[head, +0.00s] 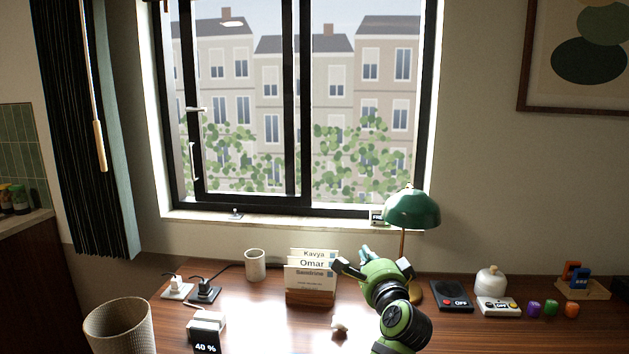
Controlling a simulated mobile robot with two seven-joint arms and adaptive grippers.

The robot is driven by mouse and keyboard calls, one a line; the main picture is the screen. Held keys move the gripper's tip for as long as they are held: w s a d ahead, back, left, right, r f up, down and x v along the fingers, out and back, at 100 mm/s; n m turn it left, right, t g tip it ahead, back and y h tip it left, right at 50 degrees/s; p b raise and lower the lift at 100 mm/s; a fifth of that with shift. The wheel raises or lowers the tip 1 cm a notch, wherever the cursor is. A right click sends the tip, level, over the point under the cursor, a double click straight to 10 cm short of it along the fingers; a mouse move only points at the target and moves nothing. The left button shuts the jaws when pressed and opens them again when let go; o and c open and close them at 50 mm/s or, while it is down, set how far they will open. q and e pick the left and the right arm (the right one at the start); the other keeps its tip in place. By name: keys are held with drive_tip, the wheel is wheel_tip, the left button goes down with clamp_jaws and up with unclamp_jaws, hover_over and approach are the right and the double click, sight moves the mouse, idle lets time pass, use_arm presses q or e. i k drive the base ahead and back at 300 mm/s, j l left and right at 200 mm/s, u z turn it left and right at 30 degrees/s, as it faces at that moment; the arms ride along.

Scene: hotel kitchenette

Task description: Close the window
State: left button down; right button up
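The window (305,110) has a dark frame and stands in the back wall above the desk. Its left sash (298,120) sits a little right of the left jamb (163,120), with a narrow strip of outside view between them. A pale handle (195,109) is on the sash's left stile, with a second pale upright piece below it.
A card holder (311,297), cup (255,265), plugs (204,290) and a 40 % display (206,340) are on the desk (260,320). A dark curtain (85,140) with a wand (100,147) hangs left. A small item (235,213) is on the sill.

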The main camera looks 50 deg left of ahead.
sight(187, 18)
drive_tip(key=i+j, duration=0.2)
drive_tip(key=j, duration=0.2)
drive_tip(key=i+j, duration=0.2)
drive_tip(key=j, duration=0.2)
drive_tip(key=i+j, duration=0.2)
drive_tip(key=j, duration=0.2)
drive_tip(key=i+j, duration=0.15)
drive_tip(key=j, duration=0.25)
